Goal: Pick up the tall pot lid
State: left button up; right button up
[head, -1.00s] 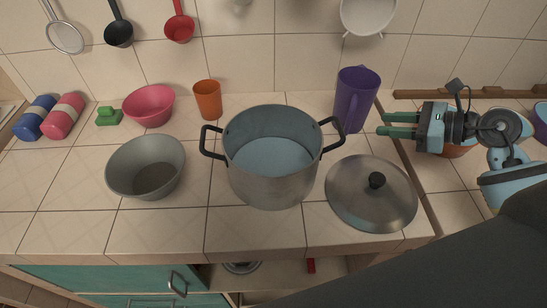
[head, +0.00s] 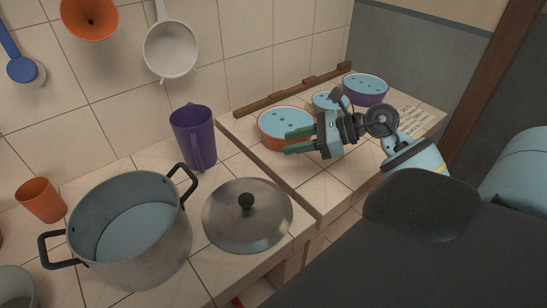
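The pot lid (head: 225,222) is a round grey metal disc with a black knob (head: 246,201). It lies flat on the tiled counter, right of the grey pot (head: 155,262), which has two black handles and is uncovered. My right gripper (head: 287,143) is beyond and to the right of the lid, apart from it. Its two green fingers point left with a gap between them and hold nothing. They overlap the orange bowl in the picture; I cannot tell their height above the counter. My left gripper is out of view.
A purple mug (head: 190,130) stands behind the lid. An orange bowl (head: 269,128), a small blue-topped bowl (head: 322,101) and a purple bowl (head: 366,93) are on the right counter. An orange cup (head: 40,200) is left. Utensils hang on the wall.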

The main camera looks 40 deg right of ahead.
aim_at(245, 214)
jog(key=z, duration=0.9)
